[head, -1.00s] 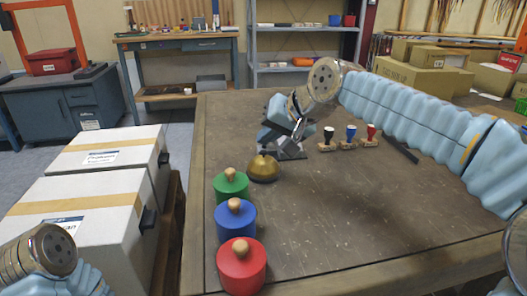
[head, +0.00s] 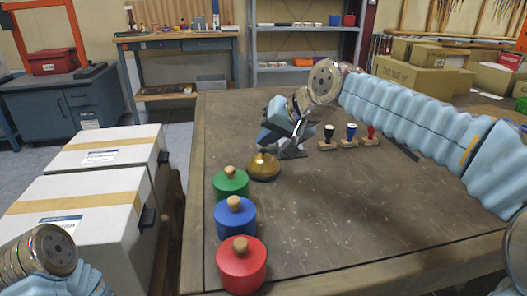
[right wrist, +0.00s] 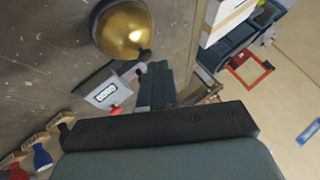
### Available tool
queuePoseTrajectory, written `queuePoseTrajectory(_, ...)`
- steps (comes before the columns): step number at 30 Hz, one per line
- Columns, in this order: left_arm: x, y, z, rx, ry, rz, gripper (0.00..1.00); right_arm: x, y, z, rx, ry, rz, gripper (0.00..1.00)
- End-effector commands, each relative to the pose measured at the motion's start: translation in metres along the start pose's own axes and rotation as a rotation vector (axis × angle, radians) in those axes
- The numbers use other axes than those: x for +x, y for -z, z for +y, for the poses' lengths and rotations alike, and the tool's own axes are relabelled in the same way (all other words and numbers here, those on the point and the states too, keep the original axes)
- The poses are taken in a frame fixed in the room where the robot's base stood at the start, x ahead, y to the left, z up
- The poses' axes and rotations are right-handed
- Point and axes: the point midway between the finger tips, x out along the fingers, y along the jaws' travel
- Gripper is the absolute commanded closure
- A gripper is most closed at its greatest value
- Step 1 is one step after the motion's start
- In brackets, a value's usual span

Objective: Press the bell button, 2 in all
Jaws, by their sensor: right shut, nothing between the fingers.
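The brass dome bell (head: 263,168) stands on the table, behind the green lidded cylinder. It also shows at the top of the right wrist view (right wrist: 125,30), with a small dark knob on its dome. My right gripper (head: 268,142) is shut and empty, just behind and above the bell. A gap shows between its fingers and the bell in the head view. My left arm's end shows at the lower left, but its fingers are out of view.
Green (head: 231,185), blue (head: 236,220) and red (head: 241,266) cylinders with wooden knobs line the table's left side. Black (head: 328,138), blue (head: 350,136) and red (head: 371,135) stamps stand right of the gripper. The front right table is clear.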

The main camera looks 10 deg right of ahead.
Motion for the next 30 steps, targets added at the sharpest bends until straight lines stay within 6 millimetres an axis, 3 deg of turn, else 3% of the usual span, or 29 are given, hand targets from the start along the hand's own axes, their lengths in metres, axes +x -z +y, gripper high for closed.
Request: queuePoseTrajectory(30, 0.0059, 0.0000, -0.0023, 0.000, 0.000, 0.000, 0.65, 0.0057, -0.0041, 0.0042, 0.000, 0.000, 0.000, 1.00)
